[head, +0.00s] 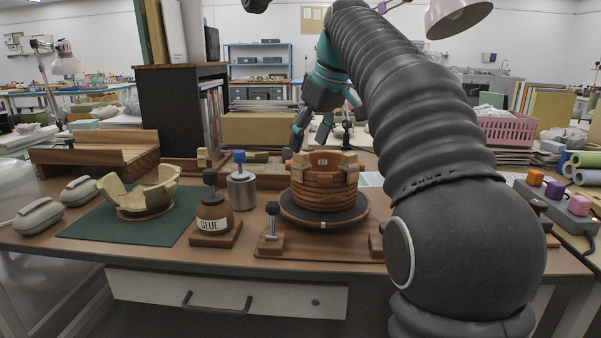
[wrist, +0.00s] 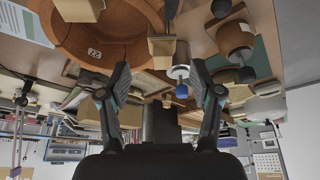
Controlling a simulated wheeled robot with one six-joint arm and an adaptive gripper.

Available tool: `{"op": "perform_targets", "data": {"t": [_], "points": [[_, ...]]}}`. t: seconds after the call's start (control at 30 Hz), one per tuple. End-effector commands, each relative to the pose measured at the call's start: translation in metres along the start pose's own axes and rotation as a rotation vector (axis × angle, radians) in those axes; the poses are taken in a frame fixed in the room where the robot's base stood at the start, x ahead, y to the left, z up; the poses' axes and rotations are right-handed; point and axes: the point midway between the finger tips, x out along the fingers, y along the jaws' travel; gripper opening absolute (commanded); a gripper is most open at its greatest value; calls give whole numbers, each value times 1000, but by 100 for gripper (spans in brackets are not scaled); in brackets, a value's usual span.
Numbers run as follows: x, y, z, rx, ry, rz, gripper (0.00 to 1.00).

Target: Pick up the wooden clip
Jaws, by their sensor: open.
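Pale wooden clips sit on the rim of a round brown vessel (head: 322,197), one at its left (head: 299,167) and one at its right (head: 348,160). In the wrist view, a clip (wrist: 162,48) lies beyond my fingertips, and another clip (wrist: 79,9) is at the top edge. A further small wooden block, perhaps a clip, stands behind the glue pot (head: 203,157). Which clip is meant, I cannot tell. My gripper (head: 311,132) is open and empty, above and behind the vessel; its spread fingers also show in the wrist view (wrist: 160,88).
The vessel stands on a dark turntable (head: 324,216). To its left are a glue pot (head: 211,216), a metal canister with a blue knob (head: 241,190) and a green mat (head: 125,222) bearing a pale broken bowl (head: 140,192). A power strip (head: 560,205) is at the right.

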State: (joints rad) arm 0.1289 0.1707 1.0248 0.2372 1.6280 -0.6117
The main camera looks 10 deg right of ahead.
Motion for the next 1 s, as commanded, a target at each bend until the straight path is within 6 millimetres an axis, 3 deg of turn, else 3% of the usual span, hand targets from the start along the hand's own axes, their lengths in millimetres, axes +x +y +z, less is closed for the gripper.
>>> {"op": "perform_targets", "data": {"t": [0.27,0.6,0.9,1.0], "points": [[20,-1,1,0,-1,0,65],[62,-3,4,1,-2,0,65],[66,-3,4,1,0,1,65],[66,-3,4,1,0,1,42]]}}
